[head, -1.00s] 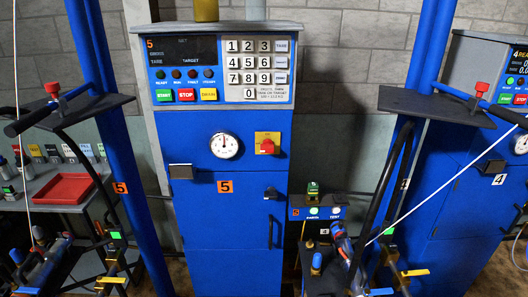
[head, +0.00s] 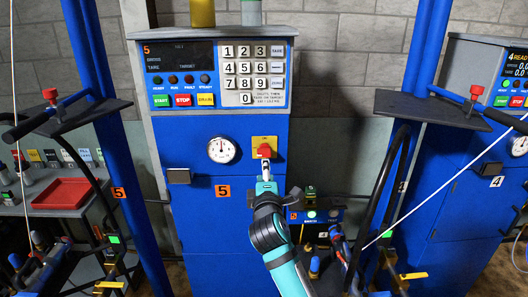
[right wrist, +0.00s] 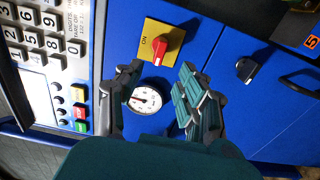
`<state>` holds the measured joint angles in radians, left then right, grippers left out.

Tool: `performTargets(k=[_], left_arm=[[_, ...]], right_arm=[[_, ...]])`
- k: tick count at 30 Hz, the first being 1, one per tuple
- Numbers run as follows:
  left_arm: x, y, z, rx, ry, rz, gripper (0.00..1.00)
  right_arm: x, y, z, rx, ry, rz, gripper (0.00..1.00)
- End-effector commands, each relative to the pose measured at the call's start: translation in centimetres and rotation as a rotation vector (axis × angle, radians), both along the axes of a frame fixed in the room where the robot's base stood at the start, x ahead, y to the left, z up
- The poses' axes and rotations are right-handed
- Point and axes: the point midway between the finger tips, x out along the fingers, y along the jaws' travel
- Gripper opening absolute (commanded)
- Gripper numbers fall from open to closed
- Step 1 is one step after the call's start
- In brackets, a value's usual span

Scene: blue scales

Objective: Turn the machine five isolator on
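The machine five isolator is a red rotary knob (head: 265,151) on a yellow plate (head: 257,142) on the front of the blue machine five cabinet (head: 222,232). In the right wrist view the red knob (right wrist: 167,45) sits tilted on the yellow plate (right wrist: 149,52), with "ON" lettered beside it. My right gripper (head: 264,183) is just below the knob in the head view. In the right wrist view my right gripper (right wrist: 160,76) is open and empty, its fingertips apart and short of the knob. My left gripper is not in view.
A round gauge (head: 222,150) is left of the isolator. Above are the keypad (head: 246,72) and a dark display (head: 180,55). A black door handle (right wrist: 245,69) is nearby. Shelves on posts stand either side, and machine four, display lit (head: 518,66), is at right.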

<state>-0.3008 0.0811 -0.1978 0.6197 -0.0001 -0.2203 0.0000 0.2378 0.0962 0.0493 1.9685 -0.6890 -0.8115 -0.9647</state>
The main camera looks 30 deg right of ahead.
Motion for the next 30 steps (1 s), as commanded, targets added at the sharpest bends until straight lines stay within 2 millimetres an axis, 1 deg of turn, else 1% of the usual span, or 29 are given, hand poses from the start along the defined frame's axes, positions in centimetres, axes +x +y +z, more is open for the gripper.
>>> performTargets(k=[1,9,12,15,21,29,30], left_arm=[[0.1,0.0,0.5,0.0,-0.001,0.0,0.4],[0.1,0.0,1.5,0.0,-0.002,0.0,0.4],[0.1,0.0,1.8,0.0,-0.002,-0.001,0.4],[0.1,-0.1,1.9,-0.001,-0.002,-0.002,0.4],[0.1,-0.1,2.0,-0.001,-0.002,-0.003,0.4],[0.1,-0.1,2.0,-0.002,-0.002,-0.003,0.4],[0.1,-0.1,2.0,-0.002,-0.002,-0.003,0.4]], right_arm=[[1.1,-0.7,0.3,-0.001,0.001,-0.001,0.38],[6.0,-3.6,0.2,0.001,0.001,0.0,0.38],[7.4,-4.5,0.2,0.002,0.0,0.001,0.38],[8.4,-5.1,0.1,0.001,-0.001,0.0,0.38],[9.4,-5.7,0.0,0.002,-0.001,0.002,0.38],[9.4,-5.7,-0.1,0.002,-0.001,0.002,0.38],[9.4,-5.7,-0.1,0.002,-0.001,0.002,0.36]])
